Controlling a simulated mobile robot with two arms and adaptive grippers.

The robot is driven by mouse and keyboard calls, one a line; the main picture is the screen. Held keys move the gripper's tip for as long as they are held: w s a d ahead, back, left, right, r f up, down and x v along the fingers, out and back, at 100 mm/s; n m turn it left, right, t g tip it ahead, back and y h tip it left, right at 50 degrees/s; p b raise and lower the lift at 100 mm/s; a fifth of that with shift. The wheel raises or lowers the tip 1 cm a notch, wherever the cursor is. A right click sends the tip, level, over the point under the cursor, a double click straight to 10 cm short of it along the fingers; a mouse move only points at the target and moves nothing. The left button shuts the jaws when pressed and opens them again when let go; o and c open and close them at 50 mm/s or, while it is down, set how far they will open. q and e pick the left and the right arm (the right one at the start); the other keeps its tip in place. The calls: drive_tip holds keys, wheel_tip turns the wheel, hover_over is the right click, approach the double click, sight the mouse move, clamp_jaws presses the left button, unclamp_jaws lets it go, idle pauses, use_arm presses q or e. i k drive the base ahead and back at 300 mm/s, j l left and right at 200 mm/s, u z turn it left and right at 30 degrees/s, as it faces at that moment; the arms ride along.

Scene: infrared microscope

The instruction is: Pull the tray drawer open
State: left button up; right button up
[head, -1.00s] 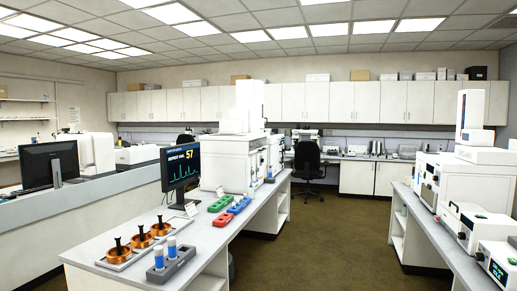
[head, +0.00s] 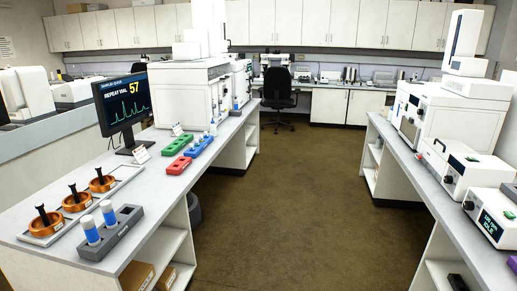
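I cannot make out a tray drawer for certain in the head view. A white box instrument (head: 462,170) with a dark handle on its front stands on the right bench; I cannot tell whether that front is a drawer. A smaller white unit with a lit dark display (head: 492,218) stands nearer, at the right edge. A larger white instrument (head: 450,118) with a tall column stands behind them. Neither of my grippers is in view.
The left bench (head: 150,190) carries a monitor (head: 124,107), copper-coloured rings on a tray (head: 44,238), a grey vial rack (head: 112,234) and coloured racks. The brown floor (head: 300,220) between the benches is clear. A black chair (head: 279,92) stands at the back.

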sight(222, 75)
drive_tip(key=i, duration=2.45)
